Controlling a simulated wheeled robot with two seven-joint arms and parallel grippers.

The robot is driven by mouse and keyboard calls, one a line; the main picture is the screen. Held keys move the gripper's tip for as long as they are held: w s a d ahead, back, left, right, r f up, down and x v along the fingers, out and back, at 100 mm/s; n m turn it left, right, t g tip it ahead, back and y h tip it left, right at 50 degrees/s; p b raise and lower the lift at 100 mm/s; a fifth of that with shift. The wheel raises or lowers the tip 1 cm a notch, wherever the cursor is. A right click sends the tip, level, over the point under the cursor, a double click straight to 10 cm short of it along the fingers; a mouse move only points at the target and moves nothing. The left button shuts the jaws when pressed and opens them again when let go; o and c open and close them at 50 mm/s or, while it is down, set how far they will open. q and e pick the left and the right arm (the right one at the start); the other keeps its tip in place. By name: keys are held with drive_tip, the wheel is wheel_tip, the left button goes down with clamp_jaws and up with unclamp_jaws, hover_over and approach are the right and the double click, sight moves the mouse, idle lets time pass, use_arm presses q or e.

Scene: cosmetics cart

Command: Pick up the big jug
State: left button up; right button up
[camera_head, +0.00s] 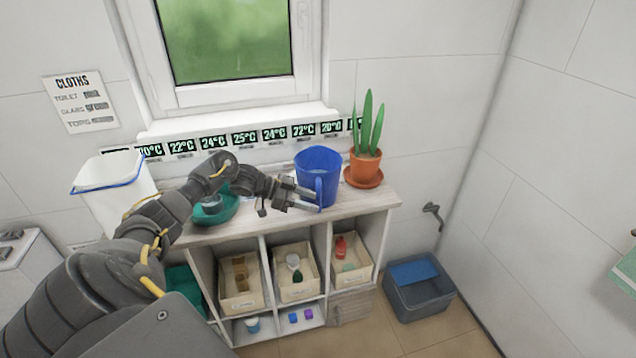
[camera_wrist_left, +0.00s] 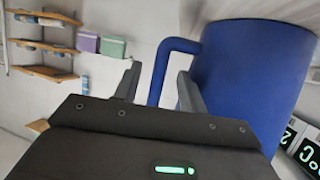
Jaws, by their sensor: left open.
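The big jug (camera_head: 317,170) is blue and stands upright on the wooden top of the shelf unit, below the window. Its handle (camera_head: 320,190) faces the front. My left gripper (camera_head: 312,199) is at the jug's front left, with its fingers open beside the handle. In the left wrist view the blue jug (camera_wrist_left: 255,80) fills the right side. Its handle (camera_wrist_left: 165,75) shows between the two open fingers (camera_wrist_left: 158,88), and I cannot tell whether they touch it. My right gripper is not in view.
A potted plant (camera_head: 367,165) on an orange saucer stands close right of the jug. A teal bowl (camera_head: 222,210) sits behind my left forearm. A white bucket (camera_head: 115,195) is at the left. Crates with small items fill the shelves below. A grey bin (camera_head: 418,297) stands on the floor.

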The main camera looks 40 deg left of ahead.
use_arm(q)
drive_tip(key=shift+x, duration=0.8)
drive_tip(key=shift+c, duration=0.4)
clamp_jaws()
idle(0.3)
drive_tip(key=shift+w+a+r, duration=0.1)
drive_tip(key=shift+w+r, duration=0.05)
